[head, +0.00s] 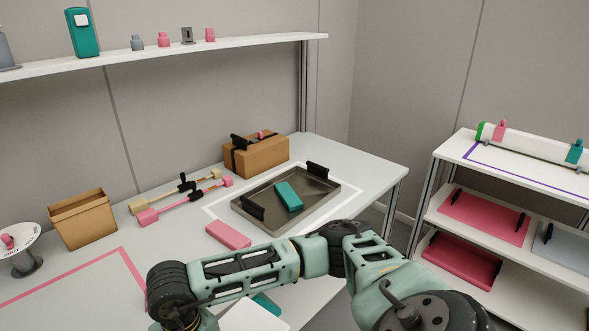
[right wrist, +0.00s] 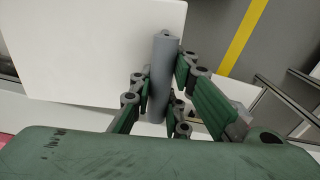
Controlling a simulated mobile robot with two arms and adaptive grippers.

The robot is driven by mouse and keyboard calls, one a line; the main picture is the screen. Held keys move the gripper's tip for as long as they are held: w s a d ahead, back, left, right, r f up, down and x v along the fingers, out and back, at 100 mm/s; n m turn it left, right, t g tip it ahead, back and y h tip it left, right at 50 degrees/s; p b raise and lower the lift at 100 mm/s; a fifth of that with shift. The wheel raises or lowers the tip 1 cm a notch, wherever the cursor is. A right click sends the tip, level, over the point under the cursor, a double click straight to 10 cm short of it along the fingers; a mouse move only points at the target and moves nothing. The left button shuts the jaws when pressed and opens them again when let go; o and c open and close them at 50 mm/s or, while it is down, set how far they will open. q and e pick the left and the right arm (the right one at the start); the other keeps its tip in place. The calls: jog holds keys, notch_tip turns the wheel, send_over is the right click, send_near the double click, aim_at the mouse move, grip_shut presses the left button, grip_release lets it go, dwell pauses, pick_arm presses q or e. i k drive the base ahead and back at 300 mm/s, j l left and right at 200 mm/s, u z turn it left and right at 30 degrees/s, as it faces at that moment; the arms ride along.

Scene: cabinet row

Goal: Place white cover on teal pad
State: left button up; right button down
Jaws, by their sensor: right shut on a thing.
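In the right wrist view my right gripper (right wrist: 160,88) is shut on a grey bar-shaped handle (right wrist: 163,65) at the edge of a flat white cover (right wrist: 95,45). In the head view a white panel (head: 250,317), which looks like this cover, shows at the bottom edge beside my right arm. A teal patch (head: 267,302) shows next to it, mostly hidden by the arm and panel; it may be the teal pad. The right gripper's fingers are hidden in the head view. My left gripper is not in view.
A dark tray (head: 320,203) with black handles holds a teal block (head: 288,196). A pink block (head: 228,235) lies in front of it. An open tan box (head: 82,217), pink and yellow bars, and a brown box (head: 257,158) stand behind. Shelves (head: 480,209) stand at right.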

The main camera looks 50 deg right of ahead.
aim_at(288, 193)
jog(key=k+l+u, duration=0.1)
jog(key=l, duration=0.65)
jog(key=k+l+u, duration=0.15)
jog(key=l, duration=0.25)
jog(key=k+l, duration=0.1)
jog(key=l, duration=0.25)
jog(key=k+l+u, duration=0.15)
jog(key=l, duration=0.2)
